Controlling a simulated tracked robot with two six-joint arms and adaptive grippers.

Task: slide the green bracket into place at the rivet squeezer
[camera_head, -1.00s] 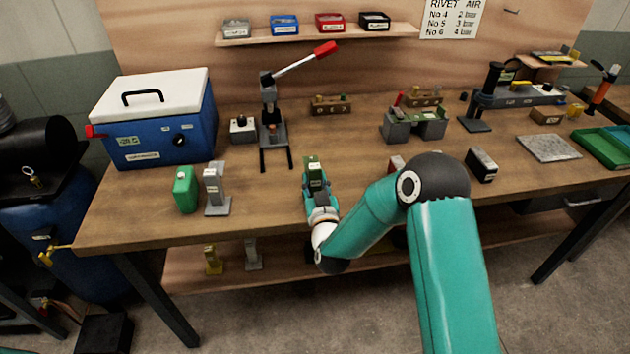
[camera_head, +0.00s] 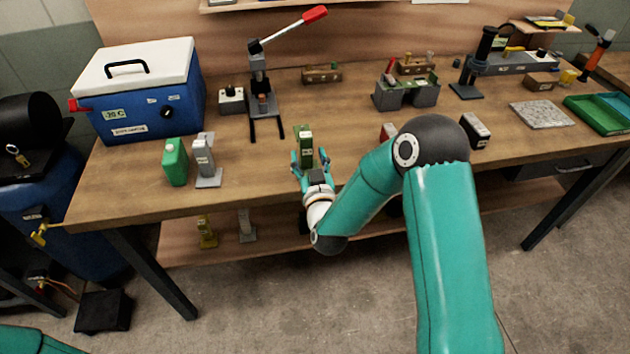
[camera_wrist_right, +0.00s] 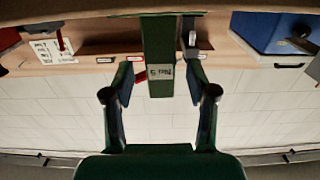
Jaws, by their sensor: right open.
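The green bracket (camera_head: 305,147) stands near the front edge of the workbench, left of its middle. In the right wrist view the bracket (camera_wrist_right: 160,45) shows as a green bar with a pale label. My right gripper (camera_head: 311,160) is open around it, with one finger to each side; in the right wrist view gaps show between the fingers (camera_wrist_right: 161,88) and the bracket. The rivet squeezer, which I take to be the grey tool with the red-tipped lever (camera_head: 260,85), stands behind and left of the bracket, two dark rails pointing forward. My left gripper is out of view.
A green canister (camera_head: 175,162) and a grey stand (camera_head: 205,160) are left of the bracket. A blue cooler (camera_head: 150,105) stands at the back left. A grey fixture (camera_head: 408,95) is further right. The bench between bracket and squeezer is clear.

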